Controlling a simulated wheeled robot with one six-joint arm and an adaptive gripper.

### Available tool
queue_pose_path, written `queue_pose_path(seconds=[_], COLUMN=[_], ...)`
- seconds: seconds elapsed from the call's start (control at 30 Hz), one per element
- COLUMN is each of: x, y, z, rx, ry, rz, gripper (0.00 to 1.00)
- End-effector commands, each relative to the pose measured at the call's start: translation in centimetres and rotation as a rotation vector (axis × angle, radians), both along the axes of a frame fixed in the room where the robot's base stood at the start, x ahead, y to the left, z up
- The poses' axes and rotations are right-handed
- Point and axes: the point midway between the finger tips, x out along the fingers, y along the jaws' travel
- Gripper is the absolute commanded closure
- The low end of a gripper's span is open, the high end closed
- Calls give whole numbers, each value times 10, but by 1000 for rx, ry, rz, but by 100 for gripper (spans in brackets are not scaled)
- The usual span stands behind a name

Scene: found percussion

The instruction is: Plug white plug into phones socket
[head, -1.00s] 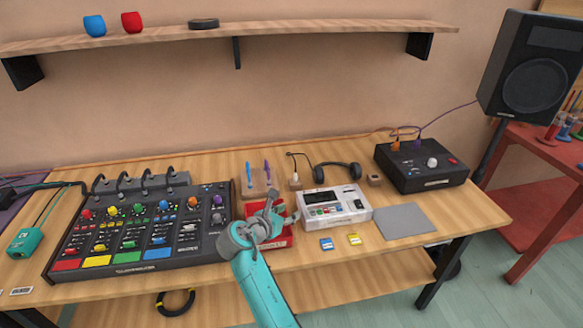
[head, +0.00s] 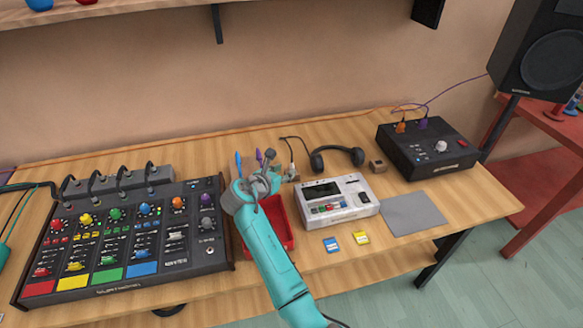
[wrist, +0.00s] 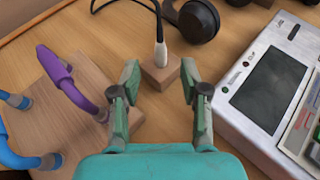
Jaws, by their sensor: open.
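The white plug (wrist: 160,48) stands upright on a small wooden block (wrist: 160,74), with its dark cable rising behind it. In the head view the white plug (head: 291,169) is small, just right of my gripper. My gripper (wrist: 160,82) is open and empty; its fingers point at the block, with the plug centred beyond the gap between them. In the head view my gripper (head: 270,172) is over the back of the red tray. I cannot read which socket is marked phones; a round socket (head: 210,250) shows at the mixer's lower right.
The mixer (head: 130,238) is at left. A white sampler (wrist: 270,90) stands close right of my gripper. A wooden stand (wrist: 60,100) with purple and blue plugs is close left. Headphones (head: 335,160) lie behind. The grey mat (head: 414,214) is bare.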

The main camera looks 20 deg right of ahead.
Motion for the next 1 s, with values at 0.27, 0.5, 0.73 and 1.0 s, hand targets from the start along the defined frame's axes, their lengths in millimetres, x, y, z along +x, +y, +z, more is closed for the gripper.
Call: queue_pose_path(seconds=[0.27,0.5,0.73,1.0], x=[18,35,37,37], y=[-19,-36,-38,-37], z=[-11,-21,-22,-22], rx=[-1,0,0,0], ry=[2,0,0,0], rz=[-2,-1,-1,0], gripper=[55,55,55,100])
